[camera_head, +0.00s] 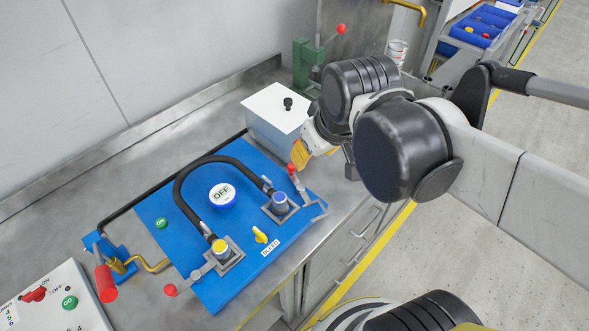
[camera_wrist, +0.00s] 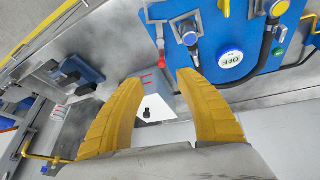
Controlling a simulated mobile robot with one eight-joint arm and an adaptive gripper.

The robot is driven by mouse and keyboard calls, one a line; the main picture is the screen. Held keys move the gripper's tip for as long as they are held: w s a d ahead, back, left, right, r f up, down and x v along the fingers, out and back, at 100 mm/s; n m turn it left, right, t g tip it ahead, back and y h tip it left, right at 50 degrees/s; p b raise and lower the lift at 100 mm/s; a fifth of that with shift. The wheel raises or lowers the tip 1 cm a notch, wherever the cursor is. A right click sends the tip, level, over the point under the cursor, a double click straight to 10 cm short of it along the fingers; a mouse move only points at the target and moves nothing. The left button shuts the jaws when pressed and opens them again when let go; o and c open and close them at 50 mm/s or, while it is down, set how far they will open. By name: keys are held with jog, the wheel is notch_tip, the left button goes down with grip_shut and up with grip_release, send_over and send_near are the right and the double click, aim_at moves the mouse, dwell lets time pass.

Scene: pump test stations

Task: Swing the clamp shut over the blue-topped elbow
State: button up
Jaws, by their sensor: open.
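The blue-topped elbow (camera_head: 280,199) sits in a square metal seat at the right end of the blue plate, at one end of the black hose. It also shows in the wrist view (camera_wrist: 190,38). Its clamp (camera_head: 299,184), a metal lever with a red knob, stands beside the elbow, not over it. In the wrist view the clamp's red knob (camera_wrist: 161,61) lies just beyond and between my fingertips. My gripper (camera_head: 299,153) has yellow fingers, which are open and empty (camera_wrist: 163,78). It is close behind the knob; whether they touch cannot be told.
A yellow-topped elbow (camera_head: 221,247) with its own red-knobbed clamp (camera_head: 171,289) sits at the hose's other end. The OFF button (camera_head: 222,195) and yellow bleed handle (camera_head: 260,235) lie between. A white box (camera_head: 278,109) stands close behind the plate.

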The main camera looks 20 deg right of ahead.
jog(key=w+f+n+g+p, duration=0.1)
jog(key=w+n+g, duration=0.25)
jog(key=w, duration=0.35)
jog(key=n+g, duration=0.2)
jog(key=n, duration=0.2)
send_near(291, 165)
jog(key=f+b, duration=0.1)
jog(key=f, duration=0.4)
jog(key=f+b, duration=0.2)
jog(key=f, duration=0.3)
jog(key=shift+s, duration=0.25)
grip_shut()
